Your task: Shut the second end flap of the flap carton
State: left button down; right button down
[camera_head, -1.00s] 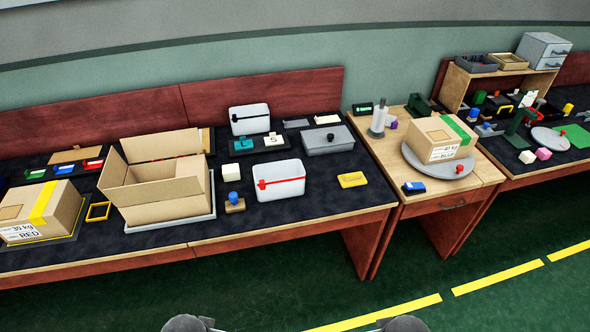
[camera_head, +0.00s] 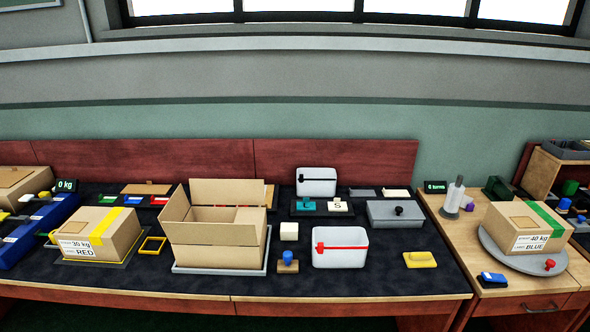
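The flap carton (camera_head: 217,246) is an open brown cardboard box on a pale grey tray (camera_head: 176,269) on the dark worktop. Its back flap (camera_head: 228,190) stands upright. A flap at the left end (camera_head: 175,203) stands up and leans outward. A flap at the right end (camera_head: 267,243) also shows, edge-on. The front side is tall, and whether its upper part is a raised flap I cannot tell. The carton's inside is partly visible, its floor hidden. Neither of my grippers is in view.
A BLUE carton (camera_head: 527,229) sits on a grey turntable.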

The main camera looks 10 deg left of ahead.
aim_at(176, 208)
jog(key=u, duration=1.25)
